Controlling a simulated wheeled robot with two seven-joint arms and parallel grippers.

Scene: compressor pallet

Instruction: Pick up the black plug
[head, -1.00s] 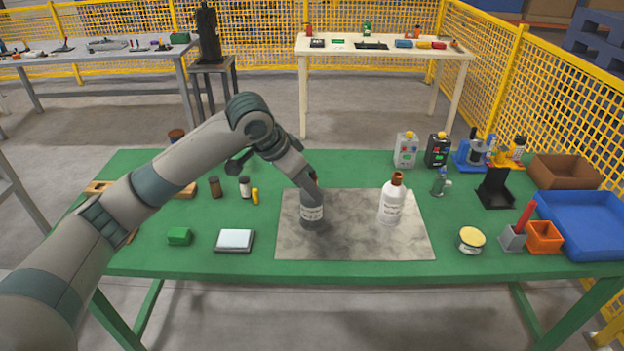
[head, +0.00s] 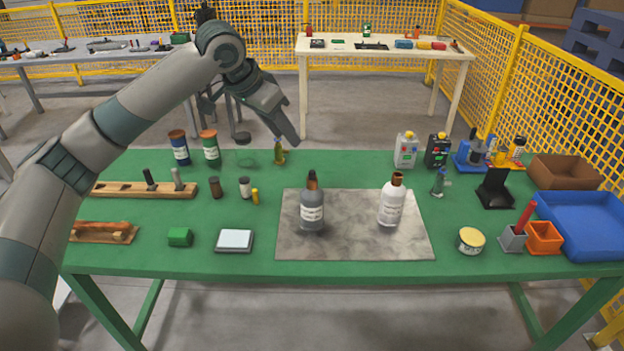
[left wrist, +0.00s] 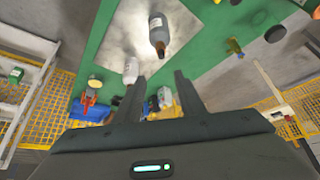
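A wooden rack (head: 130,190) lies at the left of the green table. A small black plug (head: 149,179) stands upright in it, left of a grey plug (head: 177,179). My left gripper is raised above the back of the table, right of and well away from the rack. The black plug cannot be made out in that view. My right gripper is not in view.
A grey bottle (head: 312,210) and a white bottle (head: 390,205) stand on the grey mat (head: 350,240). Blue (head: 179,150) and green-banded (head: 210,150) jars stand behind the rack, small vials (head: 215,187) to its right. A second wooden piece (head: 103,232) lies in front.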

